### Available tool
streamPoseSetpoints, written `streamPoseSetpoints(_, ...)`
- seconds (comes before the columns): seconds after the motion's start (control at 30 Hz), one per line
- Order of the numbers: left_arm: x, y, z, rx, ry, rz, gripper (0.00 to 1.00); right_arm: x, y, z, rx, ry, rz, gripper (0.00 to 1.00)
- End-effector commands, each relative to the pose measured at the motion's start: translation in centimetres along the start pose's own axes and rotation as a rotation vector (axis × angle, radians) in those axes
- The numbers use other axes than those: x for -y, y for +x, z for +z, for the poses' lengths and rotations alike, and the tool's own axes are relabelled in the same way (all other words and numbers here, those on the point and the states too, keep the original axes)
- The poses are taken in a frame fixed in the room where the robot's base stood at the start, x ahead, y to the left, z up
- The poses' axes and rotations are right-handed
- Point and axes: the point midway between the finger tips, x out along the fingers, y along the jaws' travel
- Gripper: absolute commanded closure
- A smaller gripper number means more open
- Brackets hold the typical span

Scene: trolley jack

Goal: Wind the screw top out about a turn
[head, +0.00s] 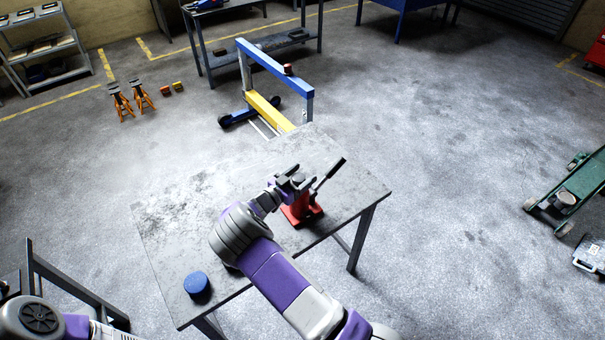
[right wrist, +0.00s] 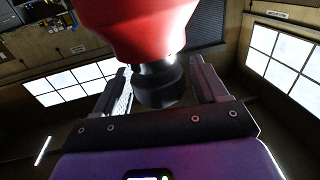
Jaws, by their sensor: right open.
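The red bottle jack (head: 302,213) stands upright on the grey workbench (head: 170,235), with its dark handle (head: 328,174) slanting up to the right. In the head view my right gripper (head: 291,181) is over the jack's top and hides it. In the right wrist view the red body (right wrist: 135,28) fills the upper middle, and the dark screw top (right wrist: 160,84) points from it toward the palm. My right gripper (right wrist: 160,72) is open, one finger on each side of the screw top, with gaps showing. My left gripper is out of view.
A blue round object (head: 197,283) sits near the bench's front left corner. Beyond the bench stands a blue and yellow hoist frame (head: 265,103). Orange axle stands (head: 130,99) are at the far left. A green trolley jack (head: 570,190) is at right. Bench space left of the jack is clear.

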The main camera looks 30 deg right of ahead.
Motion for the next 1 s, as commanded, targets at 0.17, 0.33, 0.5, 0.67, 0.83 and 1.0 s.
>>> streamPoseSetpoints(0.17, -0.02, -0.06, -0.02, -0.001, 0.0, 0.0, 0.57, 0.02, 0.86, 0.01, 0.001, 0.0, -0.001, 0.28)
streamPoseSetpoints(0.33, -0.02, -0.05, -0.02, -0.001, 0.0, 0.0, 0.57, 0.02, 0.87, 0.03, 0.001, 0.0, -0.001, 0.28)
streamPoseSetpoints(0.5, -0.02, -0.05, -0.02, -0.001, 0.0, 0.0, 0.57, 0.01, 0.85, 0.03, 0.001, 0.0, -0.001, 0.48)
streamPoseSetpoints(0.67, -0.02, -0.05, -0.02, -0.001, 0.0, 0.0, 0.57, 0.01, 0.84, 0.03, 0.001, 0.0, -0.001, 0.72)
streamPoseSetpoints(0.83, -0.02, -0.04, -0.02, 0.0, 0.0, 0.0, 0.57, 0.01, 0.84, 0.03, 0.001, 0.0, -0.004, 0.8)
streamPoseSetpoints(1.0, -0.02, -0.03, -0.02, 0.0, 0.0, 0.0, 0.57, 0.01, 0.83, 0.03, 0.001, -0.002, -0.035, 0.8)
